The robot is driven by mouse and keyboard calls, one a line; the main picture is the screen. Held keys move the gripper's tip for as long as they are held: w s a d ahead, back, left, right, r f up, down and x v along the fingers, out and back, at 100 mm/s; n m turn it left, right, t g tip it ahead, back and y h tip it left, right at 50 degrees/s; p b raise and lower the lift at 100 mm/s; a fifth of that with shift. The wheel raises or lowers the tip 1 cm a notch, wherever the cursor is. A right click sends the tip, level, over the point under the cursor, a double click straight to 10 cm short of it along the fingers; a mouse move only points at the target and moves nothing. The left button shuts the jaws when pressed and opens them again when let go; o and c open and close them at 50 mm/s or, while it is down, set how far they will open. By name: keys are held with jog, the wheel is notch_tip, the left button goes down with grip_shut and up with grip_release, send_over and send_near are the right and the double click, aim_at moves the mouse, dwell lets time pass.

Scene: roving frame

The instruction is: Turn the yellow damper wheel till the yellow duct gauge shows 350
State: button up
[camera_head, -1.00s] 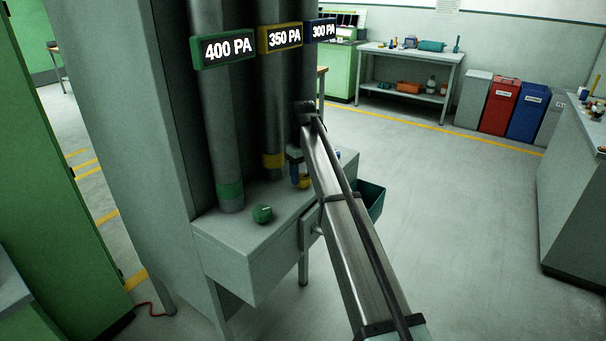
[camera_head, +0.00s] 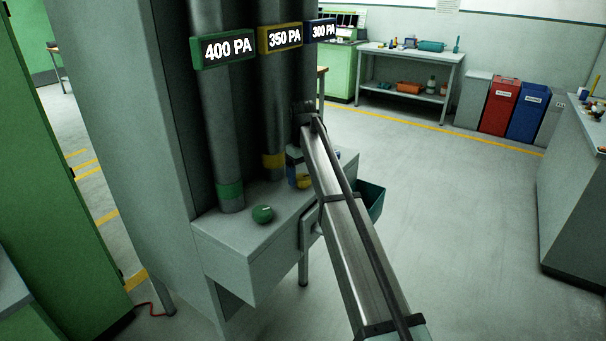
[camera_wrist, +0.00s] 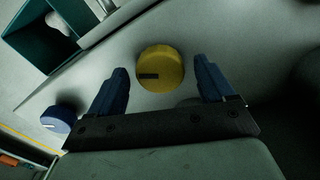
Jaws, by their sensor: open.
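The yellow duct gauge (camera_head: 281,38) reads 350 PA in the head view. The yellow damper wheel (camera_wrist: 161,70) is a round knob with a dark pointer mark, clear in the wrist view. My gripper (camera_wrist: 160,64) is open, with one blue finger on each side of the wheel. Gaps show between the wheel and both fingers, so it is not clasped. In the head view my gripper (camera_head: 298,172) is over the bench ledge by the yellow-banded duct, and the wheel is mostly hidden there.
The green wheel (camera_head: 263,214) sits left on the grey ledge (camera_head: 240,238); a blue wheel (camera_wrist: 58,119) is on the other side. A teal bin (camera_head: 371,199) hangs at the ledge's right.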

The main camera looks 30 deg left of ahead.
aim_at(303, 177)
notch_tip(303, 177, up, 14)
dwell(0.6)
jog(key=shift+f, duration=0.1)
dwell(0.4)
